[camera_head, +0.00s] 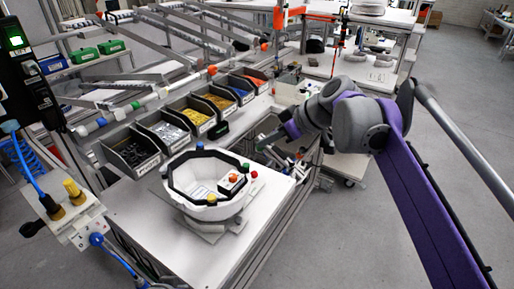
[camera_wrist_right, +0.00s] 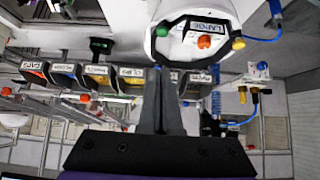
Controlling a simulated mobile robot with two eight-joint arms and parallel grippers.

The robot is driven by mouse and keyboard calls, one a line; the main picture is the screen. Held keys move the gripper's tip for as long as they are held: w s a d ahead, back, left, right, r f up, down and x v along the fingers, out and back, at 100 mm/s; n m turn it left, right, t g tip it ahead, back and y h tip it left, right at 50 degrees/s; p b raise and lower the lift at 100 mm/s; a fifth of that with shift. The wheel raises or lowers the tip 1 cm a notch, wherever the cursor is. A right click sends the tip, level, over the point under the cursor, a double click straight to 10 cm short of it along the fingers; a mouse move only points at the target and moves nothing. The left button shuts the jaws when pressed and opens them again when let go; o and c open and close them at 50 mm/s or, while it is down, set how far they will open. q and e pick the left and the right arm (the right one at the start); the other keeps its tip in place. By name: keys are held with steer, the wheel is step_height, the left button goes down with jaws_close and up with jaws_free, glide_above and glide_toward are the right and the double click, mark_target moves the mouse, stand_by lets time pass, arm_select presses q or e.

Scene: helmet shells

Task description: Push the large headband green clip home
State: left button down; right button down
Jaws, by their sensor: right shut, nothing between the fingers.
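The white helmet shell (camera_head: 183,207) sits on a stand on the bench, with a black headband (camera_head: 171,180) inside it. A blue clip (camera_head: 199,145) and a yellow clip (camera_head: 211,199) are elsewhere on the rim. In the right wrist view the green clip (camera_wrist_right: 162,29) is just beyond the fingertips, near a LARGE label (camera_wrist_right: 208,27). How deep it sits is unclear. My right gripper (camera_wrist_right: 160,74) is shut and empty, apart from the shell. My left gripper is out of view.
Open bins (camera_head: 134,150) of small parts line the bench behind the shell. A control box (camera_head: 75,215) with blue cables stands at the left. The front bench top (camera_head: 150,225) is bare.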

steer(key=v, duration=0.3)
steer(key=s+d+f+m+h, duration=0.3)
steer(key=s+d+f+m, duration=0.2)
steer(key=s+f, duration=0.7)
steer(key=s+d+f+m+t+h, duration=0.1)
steer(key=s+d+f+m+h, duration=0.3)
steer(key=s+f, duration=0.7)
steer(key=d+f+m, duration=0.2)
steer(key=d+f, duration=0.1)
steer(key=f, duration=0.1)
steer(key=shift+s+f+h, duration=0.3)
steer(key=shift+s+f, duration=0.1)
